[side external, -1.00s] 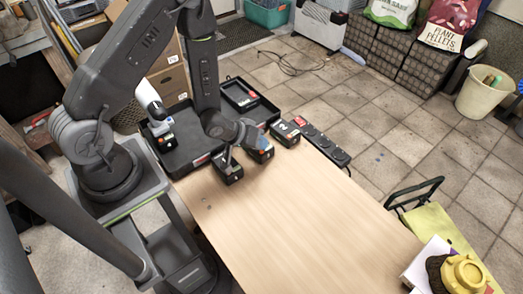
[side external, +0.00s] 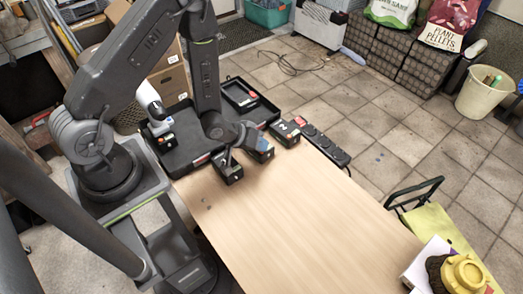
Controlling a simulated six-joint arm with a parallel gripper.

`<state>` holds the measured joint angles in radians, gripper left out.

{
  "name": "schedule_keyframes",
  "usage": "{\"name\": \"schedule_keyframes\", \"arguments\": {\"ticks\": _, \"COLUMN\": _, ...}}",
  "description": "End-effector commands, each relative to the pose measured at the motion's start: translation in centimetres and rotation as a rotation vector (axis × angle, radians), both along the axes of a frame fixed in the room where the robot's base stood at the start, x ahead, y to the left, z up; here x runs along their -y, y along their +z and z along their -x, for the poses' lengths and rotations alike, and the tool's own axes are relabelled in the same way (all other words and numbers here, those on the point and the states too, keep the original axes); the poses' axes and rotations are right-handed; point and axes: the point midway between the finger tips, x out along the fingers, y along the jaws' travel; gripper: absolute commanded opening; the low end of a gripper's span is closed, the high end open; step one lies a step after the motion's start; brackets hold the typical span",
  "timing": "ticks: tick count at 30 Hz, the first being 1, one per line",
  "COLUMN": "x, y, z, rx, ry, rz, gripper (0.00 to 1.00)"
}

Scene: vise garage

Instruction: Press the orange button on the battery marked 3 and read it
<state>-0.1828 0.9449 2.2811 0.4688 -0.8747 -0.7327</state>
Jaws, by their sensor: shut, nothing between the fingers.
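Several dark batteries stand at the far end of the wooden table. One battery (side external: 287,133) is marked 2. A front battery (side external: 229,172) has a small pale mark that I cannot read. Another battery (side external: 264,154), with blue and orange on top, is partly hidden behind my wrist. A further battery (side external: 161,138) stands at the left by the black tray. My gripper (side external: 231,158) is shut and points down at the top of the front battery, hiding part of it. I cannot tell whether it touches. No 3, orange button press or charge reading can be made out.
The black tray (side external: 203,143) lies behind the batteries. A black power strip (side external: 327,146) with a red switch runs along the table's far right edge. The wooden table (side external: 290,220) is clear in the middle. A yellow object (side external: 463,273) sits at the near right corner.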

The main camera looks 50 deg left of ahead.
Motion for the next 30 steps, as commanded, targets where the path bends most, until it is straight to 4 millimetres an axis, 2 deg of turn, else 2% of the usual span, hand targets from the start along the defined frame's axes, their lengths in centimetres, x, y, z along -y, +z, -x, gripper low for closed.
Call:
{"name": "schedule_keyframes", "arguments": {"ticks": 11, "x": 0.0, "y": 0.0, "z": 0.0, "rx": -0.001, "ry": 0.001, "rz": -0.001, "gripper": 0.00}}
{"name": "schedule_keyframes", "arguments": {"ticks": 21, "x": 0.0, "y": 1.5, "z": 0.0, "rx": 0.002, "ry": -0.001, "rz": -0.001, "gripper": 0.00}}
{"name": "schedule_keyframes", "arguments": {"ticks": 30, "x": 0.0, "y": 1.6, "z": 0.0, "rx": -0.001, "ry": -0.001, "rz": 0.000, "gripper": 0.00}}
